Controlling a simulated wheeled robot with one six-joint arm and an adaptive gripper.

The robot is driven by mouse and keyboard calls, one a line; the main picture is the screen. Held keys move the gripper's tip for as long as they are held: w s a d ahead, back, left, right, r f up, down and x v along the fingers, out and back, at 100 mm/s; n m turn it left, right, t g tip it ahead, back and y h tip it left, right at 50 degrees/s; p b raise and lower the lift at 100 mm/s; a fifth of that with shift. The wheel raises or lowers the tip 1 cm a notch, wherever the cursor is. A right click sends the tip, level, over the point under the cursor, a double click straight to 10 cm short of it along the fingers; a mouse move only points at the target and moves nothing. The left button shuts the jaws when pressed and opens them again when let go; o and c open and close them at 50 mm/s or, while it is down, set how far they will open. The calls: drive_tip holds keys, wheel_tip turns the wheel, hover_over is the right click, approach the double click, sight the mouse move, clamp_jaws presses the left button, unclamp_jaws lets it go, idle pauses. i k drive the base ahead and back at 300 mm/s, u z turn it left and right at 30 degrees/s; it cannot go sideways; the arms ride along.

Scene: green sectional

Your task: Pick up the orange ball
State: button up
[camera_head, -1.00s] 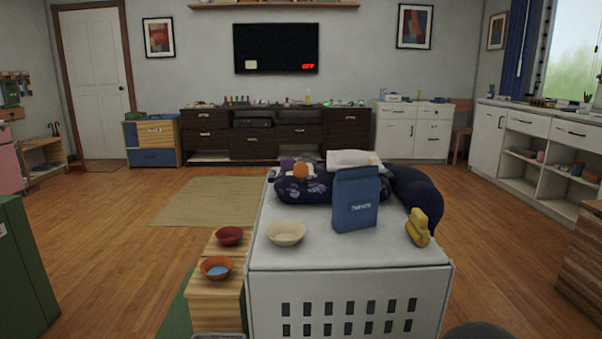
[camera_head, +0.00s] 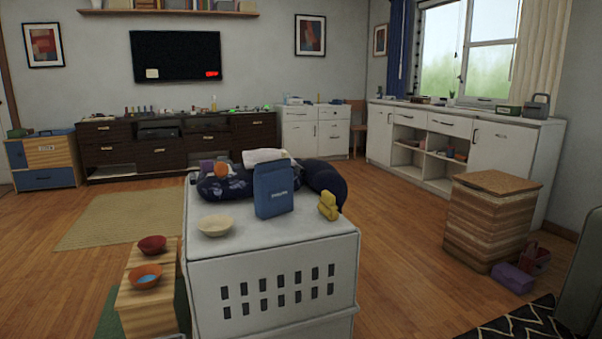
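The orange ball (camera_head: 222,168) is small and round. It sits toward the far left of the white slotted box (camera_head: 290,249), by a dark blue patterned cushion (camera_head: 238,188). A small purple thing (camera_head: 206,168) is just left of it. The lower part of the ball is partly hidden by the cushion. My gripper is not in view.
On the white box stand a cream bowl (camera_head: 216,225), a blue bag (camera_head: 273,189) and a yellow object (camera_head: 328,206). A wooden stand (camera_head: 147,309) at left bears red (camera_head: 152,244) and orange (camera_head: 145,275) bowls. Open floor lies right of the box.

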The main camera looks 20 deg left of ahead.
sight(221, 168)
drive_tip(key=u, duration=0.05)
drive_tip(key=k, duration=0.25)
drive_tip(key=z, duration=0.1)
drive_tip(key=i, duration=1.65)
drive_tip(key=u, duration=1.8)
drive_tip(key=i, duration=0.75)
drive_tip(key=u, duration=0.65)
